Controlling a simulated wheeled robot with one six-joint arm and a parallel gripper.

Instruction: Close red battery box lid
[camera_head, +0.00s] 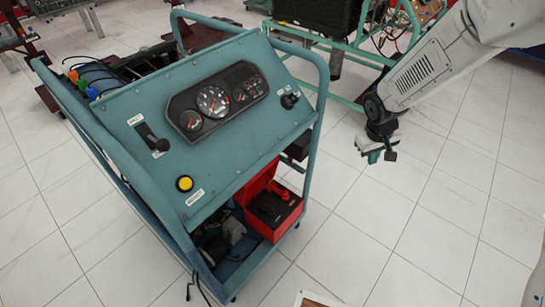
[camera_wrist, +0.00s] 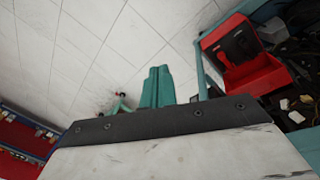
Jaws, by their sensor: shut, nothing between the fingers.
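The red battery box (camera_head: 284,228) sits on the lower right part of the teal engine trainer, with a black battery (camera_head: 274,206) inside. Its red lid (camera_head: 258,181) stands open, raised on the left and rear side of the box. In the wrist view the box is at the upper right, with the black battery (camera_wrist: 234,44) and the raised red lid (camera_wrist: 262,78) showing. My gripper (camera_head: 374,155) is to the right of the box, above the floor and well apart from it. Its teal fingers (camera_wrist: 157,86) are shut and empty.
The trainer's teal tube frame (camera_head: 318,110) rises beside the box, and the sloped instrument panel (camera_head: 215,115) overhangs to its left. Another teal stand (camera_head: 345,60) is behind. White tiled floor (camera_head: 370,220) between the box and my gripper is clear.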

